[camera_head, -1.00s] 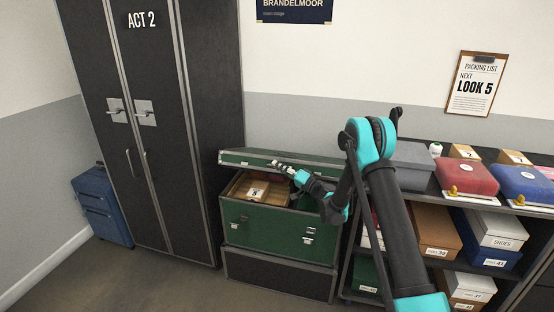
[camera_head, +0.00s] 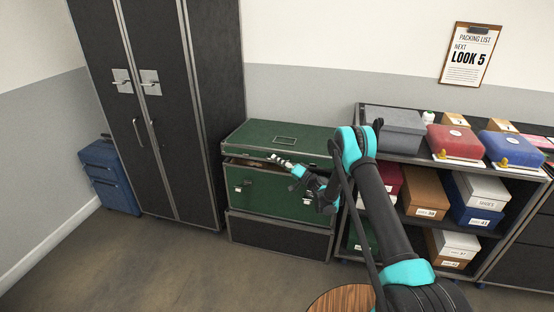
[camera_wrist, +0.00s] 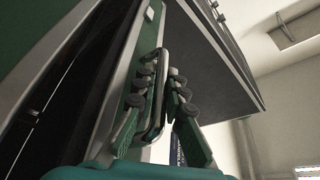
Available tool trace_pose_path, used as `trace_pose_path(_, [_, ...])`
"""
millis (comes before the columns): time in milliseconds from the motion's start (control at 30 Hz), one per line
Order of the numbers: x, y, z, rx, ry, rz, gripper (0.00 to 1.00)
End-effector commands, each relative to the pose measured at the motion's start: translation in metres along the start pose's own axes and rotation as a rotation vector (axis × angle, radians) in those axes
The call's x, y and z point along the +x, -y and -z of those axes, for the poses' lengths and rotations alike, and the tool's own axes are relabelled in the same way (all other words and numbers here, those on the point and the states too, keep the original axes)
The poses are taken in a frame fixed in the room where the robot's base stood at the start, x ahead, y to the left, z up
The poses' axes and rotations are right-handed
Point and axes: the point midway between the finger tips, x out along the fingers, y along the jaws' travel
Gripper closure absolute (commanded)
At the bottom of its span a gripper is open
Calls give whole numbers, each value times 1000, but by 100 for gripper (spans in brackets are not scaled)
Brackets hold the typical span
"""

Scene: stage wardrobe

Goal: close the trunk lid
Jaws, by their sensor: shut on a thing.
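The green trunk (camera_head: 265,193) stands on a black case beside the tall wardrobe. Its lid (camera_head: 262,134) is lowered almost onto the body, top face visible, with a narrow dark gap along the front. My gripper (camera_head: 279,159) is at the lid's front edge. In the wrist view my gripper (camera_wrist: 158,80) has its fingers closed around a slim metal-edged part at the lid's rim. The trunk's contents are almost fully hidden.
A black wardrobe (camera_head: 219,100) stands close on the left, with a blue suitcase (camera_head: 109,177) beyond it. Shelves of boxes, including a grey box (camera_head: 394,130), stand close on the right. A round wooden top (camera_head: 340,300) is at the lower front. Floor before the trunk is clear.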

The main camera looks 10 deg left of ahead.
Motion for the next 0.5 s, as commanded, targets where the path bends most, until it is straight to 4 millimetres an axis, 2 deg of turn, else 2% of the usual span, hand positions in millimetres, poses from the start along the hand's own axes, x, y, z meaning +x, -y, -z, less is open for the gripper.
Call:
trace_pose_path(267, [0,1,-1,1,2,4,100])
trace_pose_path(300, [0,1,-1,2,3,4,88])
trace_pose_path(367, [0,2,-1,1,3,4,80])
trace_pose_path(500, [0,1,-1,1,2,3,80])
